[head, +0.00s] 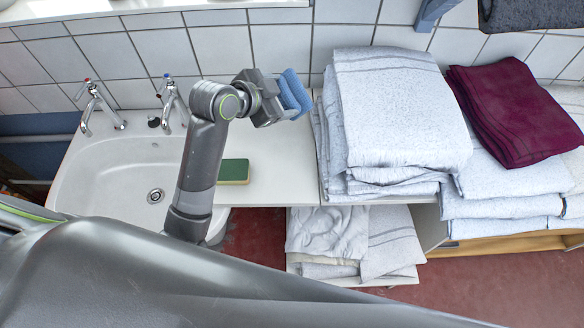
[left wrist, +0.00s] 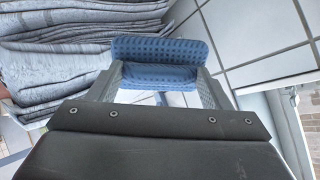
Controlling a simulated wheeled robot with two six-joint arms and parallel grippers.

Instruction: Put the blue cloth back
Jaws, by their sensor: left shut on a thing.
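The blue cloth (head: 294,91) is folded into a small waffle-textured pad. My left gripper (head: 283,98) is shut on it and holds it up in front of the tiled wall, above the counter right of the sink. In the left wrist view the cloth (left wrist: 160,62) sits between the two fingers of my left gripper (left wrist: 160,85), its folded edge facing the camera. It looks clear of the towel stack beside it. My right gripper is not in the frames.
A white sink (head: 110,185) with two taps is at the left. A green and yellow sponge (head: 234,171) lies on the counter (head: 275,155). Grey-white towel stacks (head: 400,110) stand close right, with a maroon towel (head: 513,110) on one. The counter between sponge and towels is clear.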

